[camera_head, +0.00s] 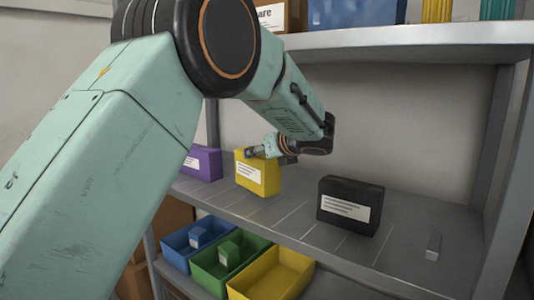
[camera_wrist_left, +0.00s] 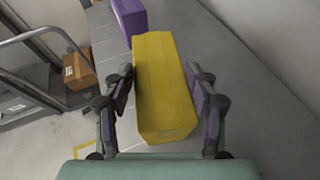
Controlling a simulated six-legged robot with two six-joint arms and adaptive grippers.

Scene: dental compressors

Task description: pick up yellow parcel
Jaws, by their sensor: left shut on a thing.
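The yellow parcel (camera_head: 258,176) is a box with a white label, at the middle shelf in the head view. My left gripper (camera_head: 265,152) reaches it from the right and is shut on its upper part. In the left wrist view the yellow parcel (camera_wrist_left: 163,88) lies between the two fingers of my left gripper (camera_wrist_left: 160,95). I cannot tell whether its base touches the shelf. My right gripper is in neither view.
A purple box (camera_head: 203,162) stands left of the yellow parcel and a black box (camera_head: 349,205) stands to its right on the grey shelf (camera_head: 295,215). A small grey block (camera_head: 433,246) is farther right. Blue, green and yellow bins (camera_head: 272,281) sit below.

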